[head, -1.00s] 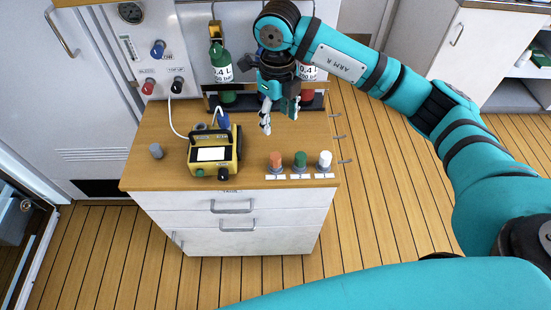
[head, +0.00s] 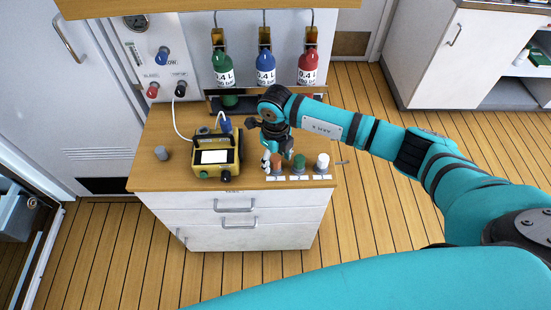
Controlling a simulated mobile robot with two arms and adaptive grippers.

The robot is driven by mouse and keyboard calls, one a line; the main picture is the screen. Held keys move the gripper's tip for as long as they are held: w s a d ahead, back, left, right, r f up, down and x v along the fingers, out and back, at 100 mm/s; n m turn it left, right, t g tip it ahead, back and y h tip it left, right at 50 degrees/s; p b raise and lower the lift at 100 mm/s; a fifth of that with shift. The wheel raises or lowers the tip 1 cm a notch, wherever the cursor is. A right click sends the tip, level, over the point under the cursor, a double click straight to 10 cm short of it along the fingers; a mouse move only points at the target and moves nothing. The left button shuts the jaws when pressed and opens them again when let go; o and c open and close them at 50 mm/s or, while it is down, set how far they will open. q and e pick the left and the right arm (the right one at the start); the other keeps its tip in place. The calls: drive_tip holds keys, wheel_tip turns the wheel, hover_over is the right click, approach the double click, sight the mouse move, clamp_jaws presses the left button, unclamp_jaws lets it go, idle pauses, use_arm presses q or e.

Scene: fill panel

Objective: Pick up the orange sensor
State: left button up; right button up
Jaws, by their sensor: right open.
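The orange sensor (head: 277,165) stands upright at the front right of the wooden counter top, the leftmost of a row of three with a green one (head: 299,163) and a white one (head: 322,162). My right gripper (head: 277,157) points down at the orange sensor and is open. One pale fingertip shows at the sensor's left side, and the other finger is by its upper right. The gripper partly hides the sensor's top, and I cannot tell whether the fingers touch it. My left gripper is not in view.
A yellow device (head: 212,157) with a white screen stands left of the sensors. A small grey cylinder (head: 161,153) is further left. Green (head: 223,70), blue (head: 265,70) and red (head: 307,69) bottles hang behind. White labels (head: 298,178) line the counter's front edge.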

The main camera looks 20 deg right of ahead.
drive_tip(key=shift+f, duration=0.4)
drive_tip(key=shift+c, duration=0.4)
drive_tip(key=c, duration=1)
drive_tip(key=shift+c, duration=0.2)
drive_tip(key=shift+r, duration=0.1)
